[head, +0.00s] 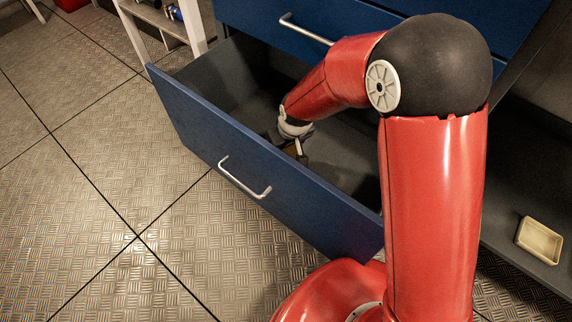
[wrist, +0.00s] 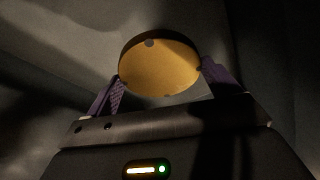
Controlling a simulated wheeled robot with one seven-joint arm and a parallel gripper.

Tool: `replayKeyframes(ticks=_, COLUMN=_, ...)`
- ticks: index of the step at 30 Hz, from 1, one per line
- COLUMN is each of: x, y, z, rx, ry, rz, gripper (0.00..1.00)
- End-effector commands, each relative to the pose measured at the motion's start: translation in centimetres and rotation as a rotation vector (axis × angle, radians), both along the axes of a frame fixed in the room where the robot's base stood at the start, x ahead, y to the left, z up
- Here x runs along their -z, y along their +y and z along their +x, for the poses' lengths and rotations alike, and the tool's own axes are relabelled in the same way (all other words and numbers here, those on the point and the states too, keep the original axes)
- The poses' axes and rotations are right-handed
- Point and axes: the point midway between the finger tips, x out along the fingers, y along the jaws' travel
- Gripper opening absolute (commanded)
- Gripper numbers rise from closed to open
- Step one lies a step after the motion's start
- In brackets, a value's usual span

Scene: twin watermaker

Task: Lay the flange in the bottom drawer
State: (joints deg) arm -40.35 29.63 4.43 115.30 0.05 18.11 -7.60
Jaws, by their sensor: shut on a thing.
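The bottom drawer (head: 255,175) is blue-fronted, grey inside and pulled open. The gripper is shut on the flange. In the head view only a small yellowish bit shows at the gripper. I cannot tell whether the flange touches the drawer floor.
A closed blue drawer with a silver handle (head: 305,29) is above the open one. A small cream tray (head: 540,240) lies on a dark surface at the right. A pale-legged shelf (head: 160,22) stands at the upper left. The tiled floor in front of the drawer is clear.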

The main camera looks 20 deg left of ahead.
Motion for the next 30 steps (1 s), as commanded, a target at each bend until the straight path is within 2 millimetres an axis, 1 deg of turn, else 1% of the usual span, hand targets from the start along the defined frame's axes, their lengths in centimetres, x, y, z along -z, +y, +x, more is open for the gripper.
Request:
replayKeyframes(ticks=1, x=1.3, y=0.0, z=0.0, rx=0.000, ry=0.000, rz=0.000, gripper=0.30)
replayKeyframes(ticks=3, x=2.7, y=0.0, z=0.1, rx=0.000, ry=-0.001, rz=0.001, gripper=0.30)
replayKeyframes(ticks=7, x=4.7, y=0.0, z=0.0, rx=0.001, ry=-0.001, rz=0.002, gripper=0.30)
replayKeyframes(ticks=16, x=6.4, y=0.1, z=0.1, rx=0.001, ry=-0.002, rz=0.003, gripper=0.30)
replayKeyframes(ticks=24, x=9.8, y=0.1, z=0.1, rx=0.001, ry=-0.001, rz=0.002, gripper=0.30)
replayKeyframes(ticks=30, x=9.9, y=0.1, z=0.1, rx=0.001, ry=-0.004, rz=0.004, gripper=0.30)
